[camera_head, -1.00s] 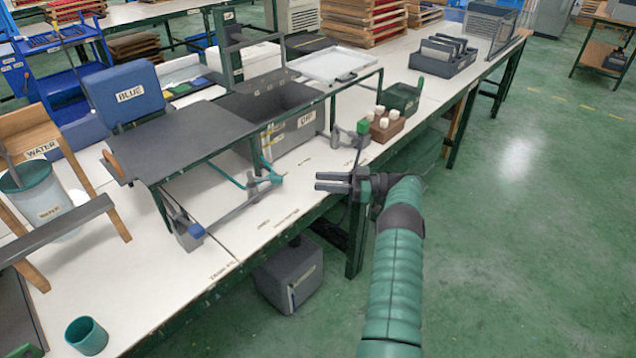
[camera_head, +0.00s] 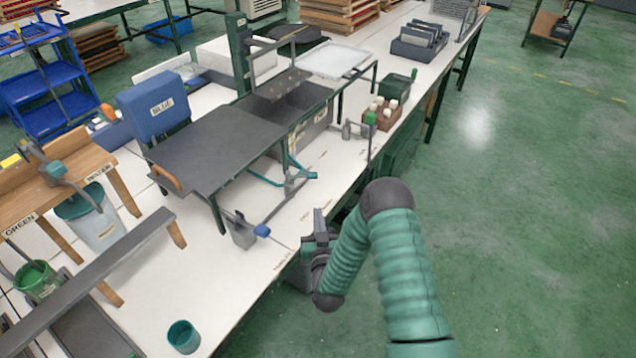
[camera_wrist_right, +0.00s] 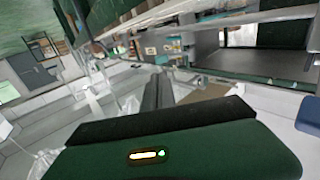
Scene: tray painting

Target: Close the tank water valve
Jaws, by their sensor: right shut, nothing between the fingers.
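A dark open tank (camera_head: 318,131) with a white label stands on the bench behind a dark shelf. In front of it are teal pipes with a teal fitting (camera_head: 292,181); which part is the water valve I cannot tell. A grey block with a blue knob (camera_head: 262,231) sits nearer, at the bench's front. A post with a green top (camera_head: 370,118) stands to the right. My right gripper (camera_head: 318,215) is shut and empty at the bench's front edge, right of the blue knob and apart from it. Its closed fingers show in the wrist view (camera_wrist_right: 158,92). My left gripper is out of view.
A dark raised shelf (camera_head: 212,146) and a blue container (camera_head: 153,101) stand at left. A teal cup (camera_head: 183,336) stands near the front.

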